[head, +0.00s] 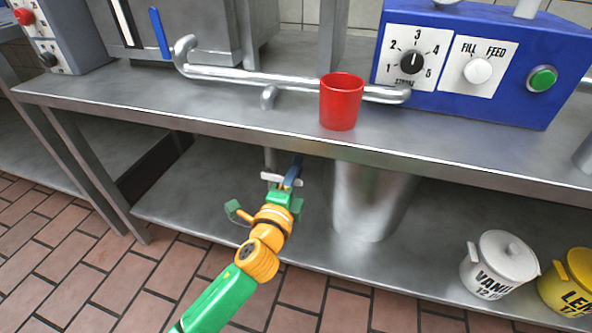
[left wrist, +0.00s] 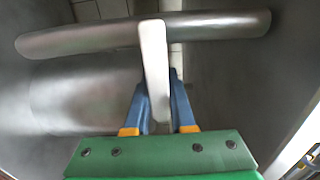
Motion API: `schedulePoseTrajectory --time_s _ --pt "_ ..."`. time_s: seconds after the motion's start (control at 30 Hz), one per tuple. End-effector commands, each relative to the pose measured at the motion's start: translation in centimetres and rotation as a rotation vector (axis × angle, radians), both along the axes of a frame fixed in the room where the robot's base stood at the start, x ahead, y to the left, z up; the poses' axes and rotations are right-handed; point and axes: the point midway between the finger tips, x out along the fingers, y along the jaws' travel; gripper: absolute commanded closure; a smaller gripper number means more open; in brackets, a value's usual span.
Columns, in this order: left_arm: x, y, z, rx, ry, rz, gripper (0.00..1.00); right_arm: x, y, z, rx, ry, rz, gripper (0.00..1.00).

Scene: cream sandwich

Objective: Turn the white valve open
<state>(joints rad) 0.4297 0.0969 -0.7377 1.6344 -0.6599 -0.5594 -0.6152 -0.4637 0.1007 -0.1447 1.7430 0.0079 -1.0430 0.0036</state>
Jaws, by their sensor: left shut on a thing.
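The white valve handle (left wrist: 154,55) is a flat bar in the left wrist view, running from a grey metal pipe (left wrist: 80,35) down between my fingers. In the head view a small part of the white handle (head: 270,177) shows under the counter's front edge, below a thin vertical pipe. My left gripper (head: 294,173), with blue fingers and a green body, is at the handle. In the left wrist view the left gripper (left wrist: 160,108) has a finger on each side of the bar and is shut on it. My right gripper is not in view.
The steel counter (head: 230,118) overhangs my left arm. On it stand a red cup (head: 341,102) and a blue control box (head: 470,62) with a dial. A metal cylinder (head: 368,200) stands right of the gripper. White (head: 498,262) and yellow (head: 572,280) tubs are at lower right.

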Motion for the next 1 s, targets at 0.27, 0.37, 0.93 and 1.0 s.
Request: schedulePoseTrajectory --time_s 0.27,0.37,0.93,1.0 --pt "0.0 0.0 0.1 -0.011 0.004 0.001 1.00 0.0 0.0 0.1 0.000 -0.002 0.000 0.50" --pt "0.0 0.0 0.4 -0.037 0.012 0.001 1.00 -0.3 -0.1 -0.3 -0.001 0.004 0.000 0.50" --pt "0.2 0.7 3.1 -0.472 0.156 0.002 1.00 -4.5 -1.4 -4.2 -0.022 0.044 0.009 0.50" --pt "0.3 0.8 3.4 -0.537 0.177 0.002 1.00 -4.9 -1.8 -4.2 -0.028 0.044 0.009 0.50"
